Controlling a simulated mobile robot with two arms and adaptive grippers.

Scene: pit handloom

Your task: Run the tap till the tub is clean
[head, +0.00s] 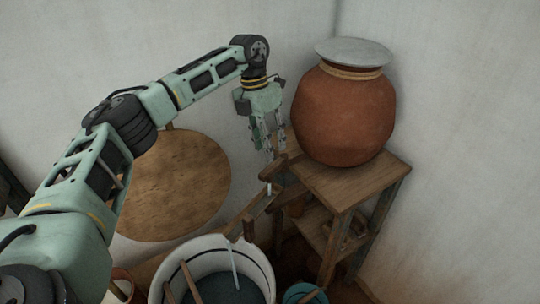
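The tub (210,243) is white with a dark band inside its rim and stands at the bottom centre, partly cut off. It holds dark liquid (232,288), and a thin pale stream (234,266) falls into it from a wooden trough (258,208). A large clay pot (345,118) stands on a wooden stand at the trough's upper end. No tap handle shows clearly; the gripper may hide it. My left gripper (274,150) points down just left of the pot, near the trough's upper end. Its fingers look apart with nothing between them. My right gripper is out of view.
A metal lid (354,52) covers the pot. The wooden stand (346,188) has a lower shelf. A round wooden board (178,185) leans at the wall behind my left arm. Sticks rest in the tub. A small teal bucket (296,292) stands right of it.

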